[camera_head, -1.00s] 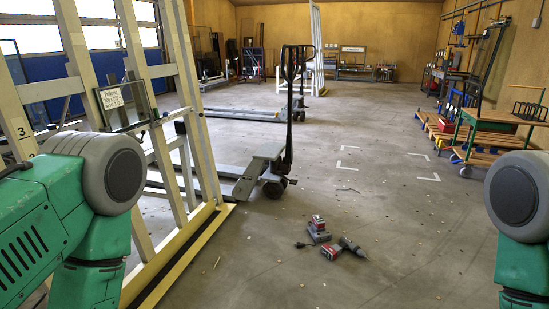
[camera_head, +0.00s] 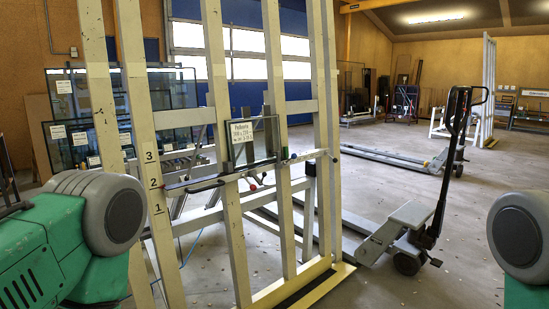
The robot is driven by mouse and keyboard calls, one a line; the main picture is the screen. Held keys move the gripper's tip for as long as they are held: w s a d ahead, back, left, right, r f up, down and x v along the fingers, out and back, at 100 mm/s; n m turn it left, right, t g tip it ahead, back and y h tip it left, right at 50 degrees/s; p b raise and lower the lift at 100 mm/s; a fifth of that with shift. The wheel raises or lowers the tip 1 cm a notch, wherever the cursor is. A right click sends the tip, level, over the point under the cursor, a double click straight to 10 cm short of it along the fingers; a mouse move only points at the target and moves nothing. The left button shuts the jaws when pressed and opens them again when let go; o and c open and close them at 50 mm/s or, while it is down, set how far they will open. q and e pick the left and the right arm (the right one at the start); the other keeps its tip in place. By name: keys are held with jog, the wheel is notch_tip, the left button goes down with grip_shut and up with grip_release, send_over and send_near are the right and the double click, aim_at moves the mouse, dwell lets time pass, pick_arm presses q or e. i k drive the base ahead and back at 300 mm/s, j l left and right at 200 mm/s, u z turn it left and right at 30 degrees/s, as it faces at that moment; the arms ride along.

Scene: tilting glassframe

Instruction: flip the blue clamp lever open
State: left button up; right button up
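The cream tilting glass frame (camera_head: 231,205) stands upright in the middle left, with the numbers 1, 2 and 3 on one post. A bar with dark handles (camera_head: 205,186) and small coloured tips runs across it at mid-height. A small glass pane (camera_head: 265,140) with a white label sits just above this bar. I cannot pick out the blue clamp lever for certain; the fittings on the bar are too small. Only green and grey links of my two arms show at the left and right edges. Both grippers are out of view.
A pallet truck (camera_head: 405,235) stands right of the frame, its handle upright. Framed glass panes (camera_head: 75,145) lean behind the frame at the left. The concrete floor (camera_head: 460,275) at the lower right is open.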

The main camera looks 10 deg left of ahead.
aim_at(294, 156)
jog(key=i+j+z, duration=0.15)
jog(key=i, duration=2.2)
jog(key=l, duration=0.1)
